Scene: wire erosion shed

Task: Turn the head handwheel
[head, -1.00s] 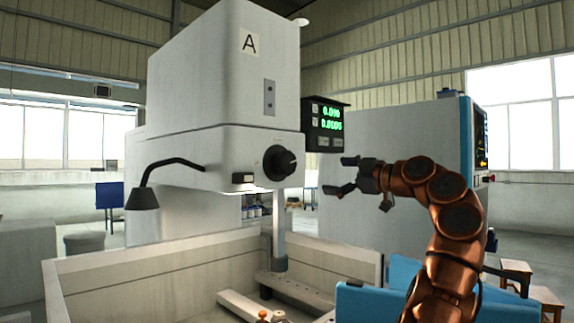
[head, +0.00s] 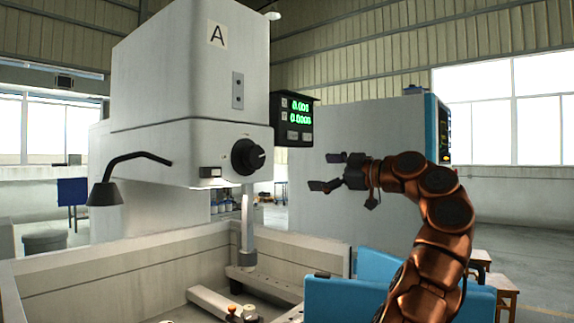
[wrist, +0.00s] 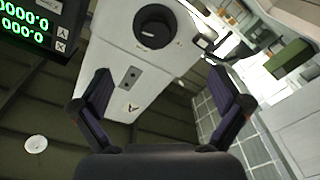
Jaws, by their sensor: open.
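The head handwheel (head: 248,156) is a black round knob on the front of the light grey machine head (head: 185,152), below the panel marked A. My gripper (head: 325,172) is open and empty, to the right of the handwheel and apart from it in the head view. In the wrist view the handwheel (wrist: 155,27) shows at the top, beyond and between the two open fingers of my gripper (wrist: 162,92). Nothing hides the handwheel in either view.
A readout with green digits (head: 294,118) hangs just right of the handwheel. A black lamp (head: 106,192) juts out at the left. Below are the tank's pale walls (head: 110,262) and blue panels (head: 345,300). Open air separates gripper and handwheel.

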